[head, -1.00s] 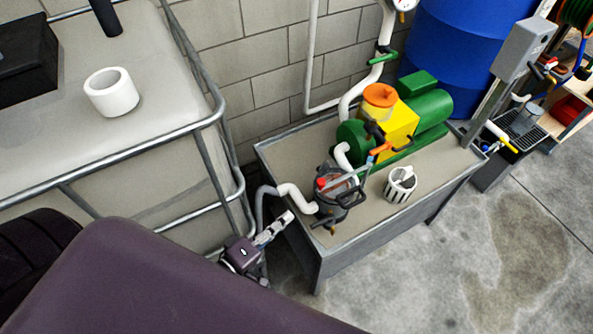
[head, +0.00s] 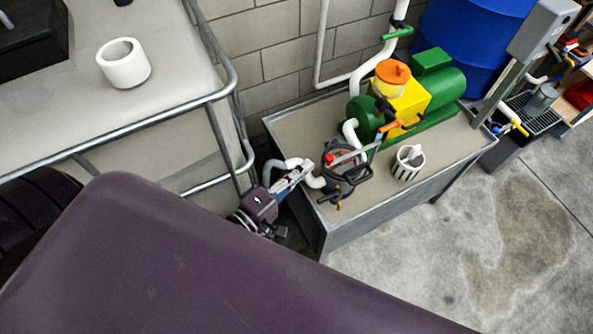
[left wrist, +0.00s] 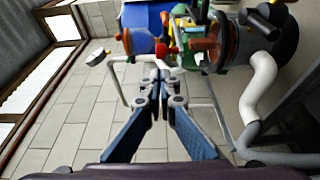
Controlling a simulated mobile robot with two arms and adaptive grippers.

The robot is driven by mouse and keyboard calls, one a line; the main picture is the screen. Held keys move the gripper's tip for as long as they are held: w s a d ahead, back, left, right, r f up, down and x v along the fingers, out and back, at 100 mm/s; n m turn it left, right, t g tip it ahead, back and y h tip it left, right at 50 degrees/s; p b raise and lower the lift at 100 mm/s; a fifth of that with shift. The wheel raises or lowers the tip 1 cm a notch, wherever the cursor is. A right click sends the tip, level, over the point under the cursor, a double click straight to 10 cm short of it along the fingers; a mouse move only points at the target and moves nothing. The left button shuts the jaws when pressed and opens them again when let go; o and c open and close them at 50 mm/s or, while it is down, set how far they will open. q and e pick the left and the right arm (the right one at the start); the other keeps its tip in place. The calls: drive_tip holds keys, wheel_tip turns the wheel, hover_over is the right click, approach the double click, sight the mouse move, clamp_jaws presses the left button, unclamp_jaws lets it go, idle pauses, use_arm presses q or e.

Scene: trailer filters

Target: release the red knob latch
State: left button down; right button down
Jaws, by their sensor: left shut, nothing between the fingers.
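The red knob (head: 329,158) sits on the left side of the dark strainer housing (head: 350,174), near the front left of the grey skid tray (head: 345,222). In the left wrist view the red knob (left wrist: 164,49) shows just beyond my fingertips, beside the clear-walled housing with its brown ring (left wrist: 227,42). My left gripper (head: 304,166) is shut and empty, to the left of the knob and pointing at it. In the left wrist view its fingertips (left wrist: 160,76) are together, with a small gap seeming to remain before the knob. My right gripper is not in view.
White pipe (head: 315,180) runs close to my left gripper. A green and yellow pump (head: 405,105) and a striped white cup (head: 408,163) share the tray.

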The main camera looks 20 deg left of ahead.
use_arm(q)
drive_tip(key=shift+p+x, duration=0.3)
drive_tip(key=shift+x, duration=2.45)
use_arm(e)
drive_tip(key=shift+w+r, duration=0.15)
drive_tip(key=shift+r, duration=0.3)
